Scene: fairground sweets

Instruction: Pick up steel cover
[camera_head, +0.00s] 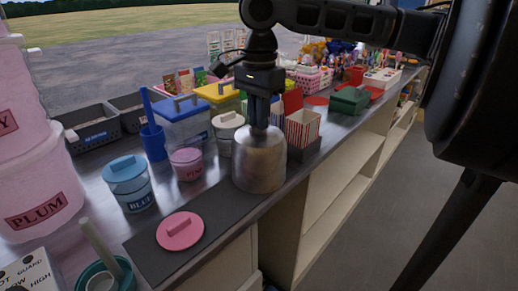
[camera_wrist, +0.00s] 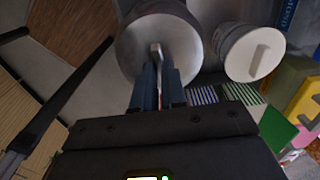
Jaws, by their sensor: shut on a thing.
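The steel cover (camera_head: 259,168) is a dull metal cylinder with a rounded top, upright over the counter near its front edge. I cannot tell whether its rim touches the counter. My gripper (camera_head: 261,123) points straight down above it and is shut on its top handle. The wrist view shows the grey top of the cover (camera_wrist: 188,50) and its small handle (camera_wrist: 156,51) between my fingers (camera_wrist: 157,78). What is under the cover is hidden.
A pink lid (camera_head: 181,232) lies on a dark mat (camera_head: 147,252) to the left. A blue tub (camera_head: 130,185), a pink tub (camera_head: 187,164) and a white lidded tub (camera_head: 226,128) stand nearby. Striped boxes (camera_head: 302,128) stand close behind the cover. Open shelves (camera_head: 335,185) are below the counter.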

